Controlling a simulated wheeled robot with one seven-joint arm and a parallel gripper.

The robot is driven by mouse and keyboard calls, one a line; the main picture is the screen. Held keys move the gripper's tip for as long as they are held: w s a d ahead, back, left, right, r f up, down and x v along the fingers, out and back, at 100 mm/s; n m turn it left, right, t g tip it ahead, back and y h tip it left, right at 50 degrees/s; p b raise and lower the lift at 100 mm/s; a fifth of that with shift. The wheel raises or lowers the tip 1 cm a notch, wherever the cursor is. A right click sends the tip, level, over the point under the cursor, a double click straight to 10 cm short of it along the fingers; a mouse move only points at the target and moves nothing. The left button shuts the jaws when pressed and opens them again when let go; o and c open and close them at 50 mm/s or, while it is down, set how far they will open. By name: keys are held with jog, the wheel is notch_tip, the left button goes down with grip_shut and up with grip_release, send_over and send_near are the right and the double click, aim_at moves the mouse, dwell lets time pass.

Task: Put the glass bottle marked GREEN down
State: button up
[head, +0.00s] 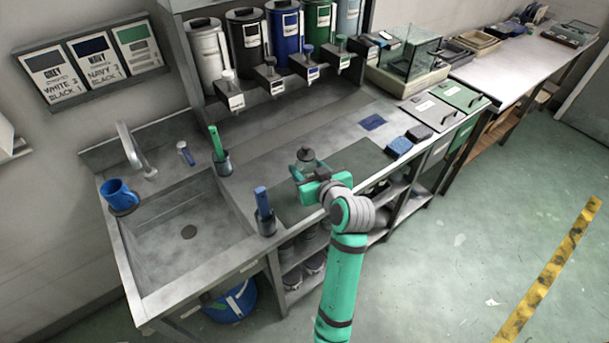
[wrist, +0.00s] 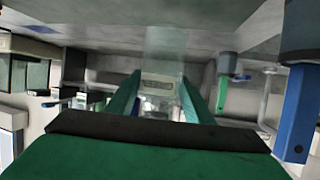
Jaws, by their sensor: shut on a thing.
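My gripper (head: 305,174) is shut on a clear glass bottle (head: 306,157) over the dark green mat (head: 352,165) on the counter. The bottle's rounded top shows in the head view; its lower part is hidden by the gripper. In the wrist view, which looks upside down, the green fingers of my gripper (wrist: 160,95) stand on both sides of the see-through bottle (wrist: 165,45). A pale label with a dark band shows between them, too small to read. I cannot tell whether the bottle touches the mat.
A holder with a blue-handled tool (head: 263,212) stands left of the mat, and a green-handled tool (head: 216,143) stands behind it. The sink (head: 180,235) is further left. A rack of canisters (head: 284,35) stands behind.

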aim_at(305, 175)
jog(key=shift+w+a+f, duration=0.1)
jog(key=shift+w+f, duration=0.2)
jog(key=shift+f, duration=0.1)
jog(key=shift+w+f, duration=0.2)
jog(key=shift+f, duration=1.45)
jog(key=shift+f, duration=0.1)
jog(key=o, duration=1.2)
jog(key=shift+f, duration=0.1)
